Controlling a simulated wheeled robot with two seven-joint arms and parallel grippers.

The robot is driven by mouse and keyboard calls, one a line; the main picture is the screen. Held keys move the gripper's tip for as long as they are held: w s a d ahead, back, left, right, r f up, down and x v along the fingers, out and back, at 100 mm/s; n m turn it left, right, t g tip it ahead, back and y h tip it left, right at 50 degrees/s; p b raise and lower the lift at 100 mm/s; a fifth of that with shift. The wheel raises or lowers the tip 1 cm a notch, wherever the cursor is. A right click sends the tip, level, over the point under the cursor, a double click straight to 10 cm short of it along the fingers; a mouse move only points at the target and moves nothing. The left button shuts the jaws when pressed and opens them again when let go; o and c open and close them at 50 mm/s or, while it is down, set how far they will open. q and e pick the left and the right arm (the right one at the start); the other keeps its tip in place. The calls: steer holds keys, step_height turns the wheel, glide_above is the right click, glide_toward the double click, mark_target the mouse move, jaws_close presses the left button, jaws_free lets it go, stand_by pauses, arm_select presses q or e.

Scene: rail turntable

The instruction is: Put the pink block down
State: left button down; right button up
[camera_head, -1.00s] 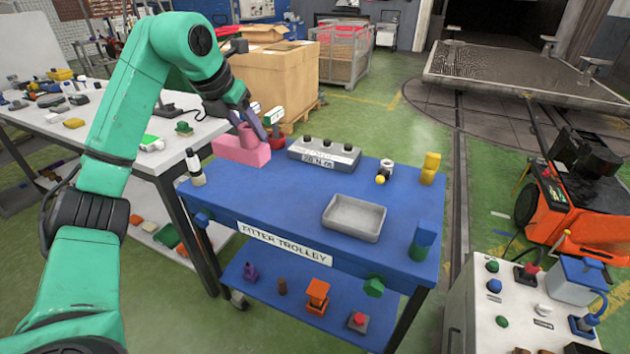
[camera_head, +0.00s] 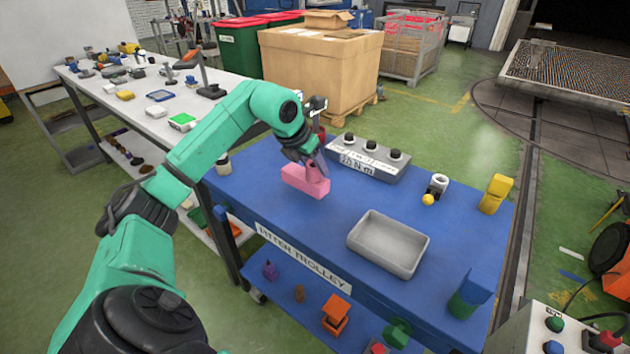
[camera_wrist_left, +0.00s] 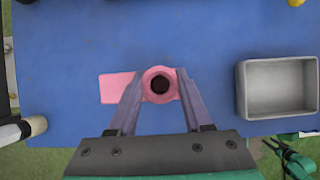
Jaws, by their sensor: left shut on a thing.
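The pink block (camera_head: 306,182) has a flat rectangular base with a round hollow post on top. My left gripper (camera_head: 316,158) is shut on that post over the left part of the blue trolley top (camera_head: 350,205). In the left wrist view the pink block (camera_wrist_left: 116,87) shows with its post between the fingers of my left gripper (camera_wrist_left: 159,95). I cannot tell whether the block's underside touches the trolley top. My right gripper is out of view.
A grey tray (camera_head: 389,243) stands right of the block. A grey box with black knobs (camera_head: 368,157) is behind it. A white ring-like part (camera_head: 437,185), a yellow ball (camera_head: 428,200) and a yellow block (camera_head: 495,194) stand further right. Blue surface around the block is clear.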

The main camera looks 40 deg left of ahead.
arm_select(q)
steer(key=f, duration=0.2)
steer(key=shift+s+f, duration=0.3)
steer(key=shift+f, duration=0.1)
steer(key=shift+w+f, duration=0.15)
steer(key=shift+f, duration=0.1)
steer(key=shift+c, duration=1.7)
jaws_free()
steer(key=b+v, duration=0.1)
steer(key=v, duration=1.1)
steer(key=shift+b, duration=0.35)
